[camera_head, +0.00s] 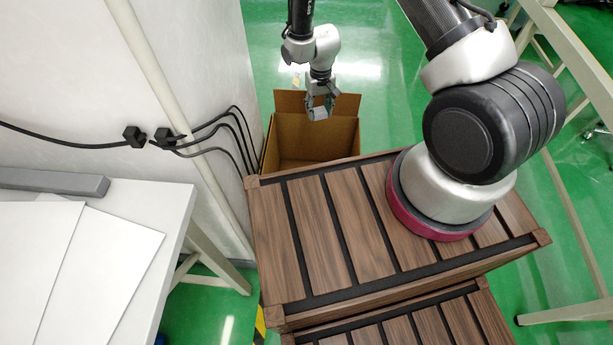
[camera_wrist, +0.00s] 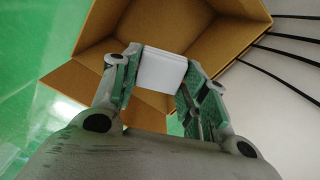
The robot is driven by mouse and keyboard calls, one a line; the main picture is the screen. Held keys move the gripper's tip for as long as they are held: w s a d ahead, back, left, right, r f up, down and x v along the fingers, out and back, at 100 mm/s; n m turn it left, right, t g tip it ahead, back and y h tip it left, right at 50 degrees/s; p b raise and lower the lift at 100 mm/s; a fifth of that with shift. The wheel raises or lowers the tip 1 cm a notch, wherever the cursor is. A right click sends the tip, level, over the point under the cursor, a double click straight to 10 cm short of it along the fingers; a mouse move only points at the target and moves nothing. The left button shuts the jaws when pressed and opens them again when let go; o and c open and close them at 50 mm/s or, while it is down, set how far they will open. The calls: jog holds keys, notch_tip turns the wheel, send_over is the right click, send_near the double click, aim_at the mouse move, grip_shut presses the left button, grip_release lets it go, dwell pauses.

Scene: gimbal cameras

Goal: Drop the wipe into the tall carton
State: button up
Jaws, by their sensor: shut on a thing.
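The tall carton (camera_head: 314,138) is an open brown cardboard box on the green floor, beyond the slatted wooden platform. In the wrist view the carton (camera_wrist: 215,38) fills the top, with its flaps spread. My gripper (camera_head: 318,108) hangs over the carton's opening in the head view. In the wrist view my gripper (camera_wrist: 160,85) is shut on the wipe (camera_wrist: 163,70), a small white folded piece held between the two fingers. The wipe is too small to make out clearly in the head view. The carton's floor is partly hidden by my gripper.
A slatted wooden platform (camera_head: 352,222) stands in front of the carton. A pale wall with black cables (camera_head: 225,115) runs close on the carton's left. A white table (camera_head: 150,250) with sheets is at the left. Green floor is open behind the carton.

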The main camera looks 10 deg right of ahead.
jog(key=shift+f, duration=1.5)
jog(key=shift+d, duration=0.1)
jog(key=o, duration=1.1)
jog(key=shift+c, duration=0.2)
notch_tip(320, 180, up, 12)
